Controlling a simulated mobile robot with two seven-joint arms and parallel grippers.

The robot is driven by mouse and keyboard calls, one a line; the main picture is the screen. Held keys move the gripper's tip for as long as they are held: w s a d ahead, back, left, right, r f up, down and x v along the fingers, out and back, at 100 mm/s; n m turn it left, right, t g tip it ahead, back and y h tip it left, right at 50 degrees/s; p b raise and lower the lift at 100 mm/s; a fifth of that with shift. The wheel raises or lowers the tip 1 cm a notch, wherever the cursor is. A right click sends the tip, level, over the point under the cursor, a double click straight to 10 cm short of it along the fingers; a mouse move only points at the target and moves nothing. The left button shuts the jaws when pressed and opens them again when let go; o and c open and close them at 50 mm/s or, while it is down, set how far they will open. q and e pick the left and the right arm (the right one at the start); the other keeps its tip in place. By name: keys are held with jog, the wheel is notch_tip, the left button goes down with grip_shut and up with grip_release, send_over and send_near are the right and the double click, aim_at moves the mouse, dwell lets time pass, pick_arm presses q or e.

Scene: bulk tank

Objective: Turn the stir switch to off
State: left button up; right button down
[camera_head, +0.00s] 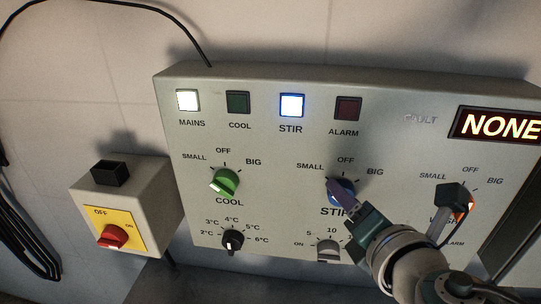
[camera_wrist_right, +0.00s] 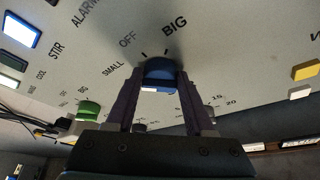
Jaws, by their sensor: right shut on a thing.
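The stir switch (camera_head: 343,187) is a round blue knob on the grey control panel, under the marks SMALL, OFF and BIG. My right gripper (camera_head: 342,188) reaches it from the lower right and is shut on it. In the right wrist view the blue knob (camera_wrist_right: 160,72) sits between the two dark fingers, with a white patch on its near edge. The fingers partly cover the knob, and I cannot tell which mark it points at. The STIR lamp (camera_head: 291,105) glows blue-white. My left gripper is not in view.
The green COOL knob (camera_head: 225,181) is left of the stir switch, with the temperature dial (camera_head: 232,240) below. A grey timer knob (camera_head: 328,249) lies just under my gripper. A red mains switch (camera_head: 112,236) is on a separate box.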

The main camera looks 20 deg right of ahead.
jog(key=shift+s+d+f+m+t+y+b, duration=0.15)
jog(key=shift+m+t+b, duration=0.8)
jog(key=shift+b, duration=1.65)
jog(key=shift+w+a+f+m+t+y+b, duration=0.15)
jog(key=shift+m+t+y+b, duration=0.15)
jog(key=shift+m+b, duration=1.8)
jog(key=shift+s+d+f+m+t+y+b, duration=0.15)
jog(key=shift+m+t+b, duration=0.55)
jog(key=shift+b, duration=2.35)
jog(key=shift+c, duration=1.4)
grip_release()
